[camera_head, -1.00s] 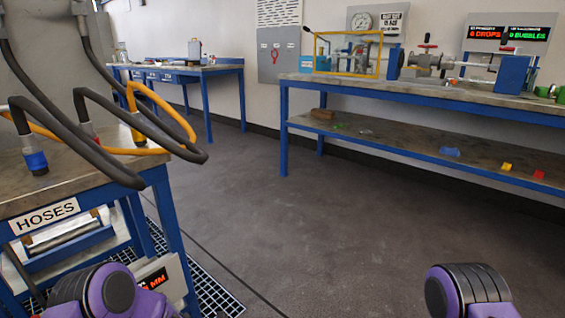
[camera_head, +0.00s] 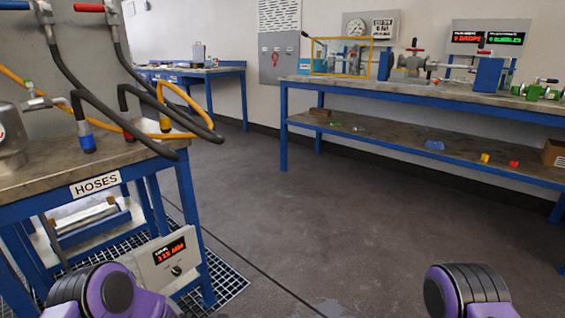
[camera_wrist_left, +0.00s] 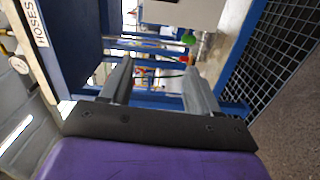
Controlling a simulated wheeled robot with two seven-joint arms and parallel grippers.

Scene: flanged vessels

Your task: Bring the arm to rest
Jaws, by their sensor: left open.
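My left gripper (camera_wrist_left: 153,85) shows in the left wrist view with its two grey fingers apart and nothing between them. Beyond the fingers are blue frame bars and a small green knob (camera_wrist_left: 188,39), clear of the jaws as far as I can tell. In the head view only purple and black parts of my two arms show at the bottom edge. Neither gripper is visible there, and my right gripper is hidden.
At left a blue-framed hose bench (camera_head: 96,190) carries black and yellow hoses (camera_head: 185,98). A display box (camera_head: 168,262) sits low beside a floor grating (camera_head: 228,283). A long workbench (camera_head: 420,98) with flanged piping stands at back right. The middle floor is clear.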

